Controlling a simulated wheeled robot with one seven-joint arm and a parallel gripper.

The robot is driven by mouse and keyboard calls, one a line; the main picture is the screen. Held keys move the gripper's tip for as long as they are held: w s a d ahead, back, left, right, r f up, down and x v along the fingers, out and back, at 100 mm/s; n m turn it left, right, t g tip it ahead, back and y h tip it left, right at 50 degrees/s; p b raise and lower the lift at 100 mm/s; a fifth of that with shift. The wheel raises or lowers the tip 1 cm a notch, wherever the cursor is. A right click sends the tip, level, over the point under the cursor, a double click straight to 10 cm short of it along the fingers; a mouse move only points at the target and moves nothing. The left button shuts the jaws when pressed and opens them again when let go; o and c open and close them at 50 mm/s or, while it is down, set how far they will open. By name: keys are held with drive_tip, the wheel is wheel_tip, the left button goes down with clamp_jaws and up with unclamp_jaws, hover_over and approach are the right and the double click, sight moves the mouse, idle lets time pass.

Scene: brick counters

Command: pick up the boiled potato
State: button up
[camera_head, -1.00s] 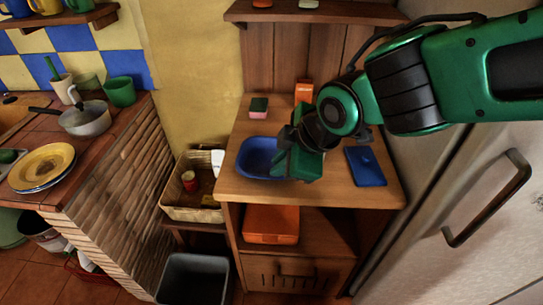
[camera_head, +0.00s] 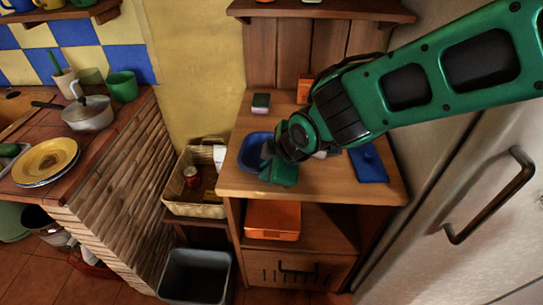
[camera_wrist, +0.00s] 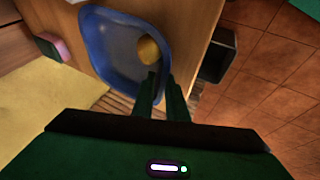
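The boiled potato (camera_wrist: 149,50) is a yellowish-brown lump inside a blue bowl (camera_wrist: 108,58) in the wrist view, against the bowl's side nearest my fingers. The bowl also shows in the head view (camera_head: 250,148) on the wooden cabinet top, partly covered by my arm. The potato is hidden in the head view. My gripper (camera_wrist: 162,77) is open with a narrow gap between its fingers. Its tips overlap the bowl's rim in the wrist view, just below the potato, with nothing between them. In the head view my gripper (camera_head: 272,172) is at the bowl's front right side.
A pink and dark sponge (camera_head: 261,102) lies behind the bowl. A blue flat item (camera_head: 368,164) lies to the right, and an orange box (camera_head: 305,88) stands at the back. The refrigerator (camera_head: 440,190) borders the cabinet on the right. A wicker basket (camera_head: 190,209) stands at the left.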

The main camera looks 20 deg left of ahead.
clamp_jaws()
drive_tip(key=shift+r, duration=0.15)
